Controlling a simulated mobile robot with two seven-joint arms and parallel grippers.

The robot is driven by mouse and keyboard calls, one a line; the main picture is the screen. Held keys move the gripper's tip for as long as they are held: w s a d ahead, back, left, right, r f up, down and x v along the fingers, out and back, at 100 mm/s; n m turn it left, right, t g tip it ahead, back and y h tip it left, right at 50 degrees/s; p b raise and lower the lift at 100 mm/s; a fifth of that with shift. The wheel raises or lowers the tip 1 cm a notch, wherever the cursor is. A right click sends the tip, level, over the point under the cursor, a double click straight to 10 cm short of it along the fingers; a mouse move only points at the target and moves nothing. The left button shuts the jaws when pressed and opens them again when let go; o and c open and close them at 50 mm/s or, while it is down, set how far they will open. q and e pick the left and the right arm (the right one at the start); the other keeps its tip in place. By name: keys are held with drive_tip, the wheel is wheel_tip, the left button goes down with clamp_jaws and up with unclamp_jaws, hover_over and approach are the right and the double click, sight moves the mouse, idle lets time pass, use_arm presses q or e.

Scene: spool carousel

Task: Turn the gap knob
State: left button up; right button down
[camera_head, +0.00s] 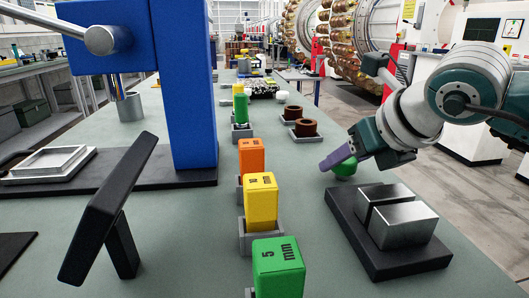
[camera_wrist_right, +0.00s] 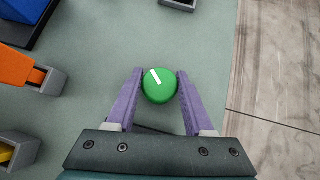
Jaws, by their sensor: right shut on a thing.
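The gap knob is a round green knob (camera_wrist_right: 159,90) with a white line on its top. In the right wrist view the line tilts to the upper left. In the head view the knob (camera_head: 345,168) shows partly behind the fingers. My right gripper (camera_wrist_right: 159,84) has its two purple fingers shut on the knob's sides; it also shows in the head view (camera_head: 342,160). Two silver metal blocks (camera_head: 402,226) sit on a black base (camera_head: 410,264) just in front of the knob, with a narrow gap between them. My left gripper is not in view.
A row of coloured blocks, a green one (camera_head: 278,268), a yellow one (camera_head: 260,202) and an orange one (camera_head: 251,157), stands in grey holders left of the knob. A blue press (camera_head: 187,80) and a black panel (camera_head: 108,208) stand further left. Brown spools (camera_head: 305,127) lie behind.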

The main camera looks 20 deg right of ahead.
idle(0.3)
drive_tip(key=shift+c, duration=1.5)
unclamp_jaws()
drive_tip(key=v, duration=1)
drive_tip(key=shift+p, duration=0.35)
